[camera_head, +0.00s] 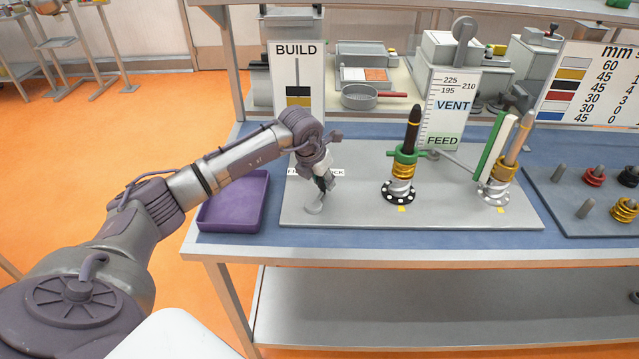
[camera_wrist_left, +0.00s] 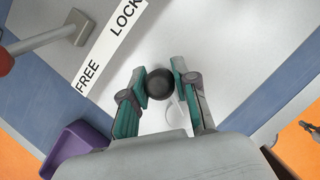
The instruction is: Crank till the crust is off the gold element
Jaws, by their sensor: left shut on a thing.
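My left gripper (camera_head: 323,186) is low over the left end of a grey base plate (camera_head: 350,217). In the left wrist view its fingers (camera_wrist_left: 160,86) are shut on a dark round knob (camera_wrist_left: 160,81), beside a FREE/LOCK label (camera_wrist_left: 108,45). A pale round foot (camera_head: 313,206) shows under the gripper in the head view. The right post has a gold element (camera_head: 497,188) and a tan rod (camera_head: 519,140) beside a green and white bar. Any crust cannot be told at this size.
A purple tray (camera_head: 233,203) stands left of the plate. BUILD (camera_head: 296,50) and VENT/FEED (camera_head: 450,110) signs stand behind. A dark board (camera_head: 572,215) with pegs and rings lies at right. A pan (camera_head: 360,96) is on the back bench.

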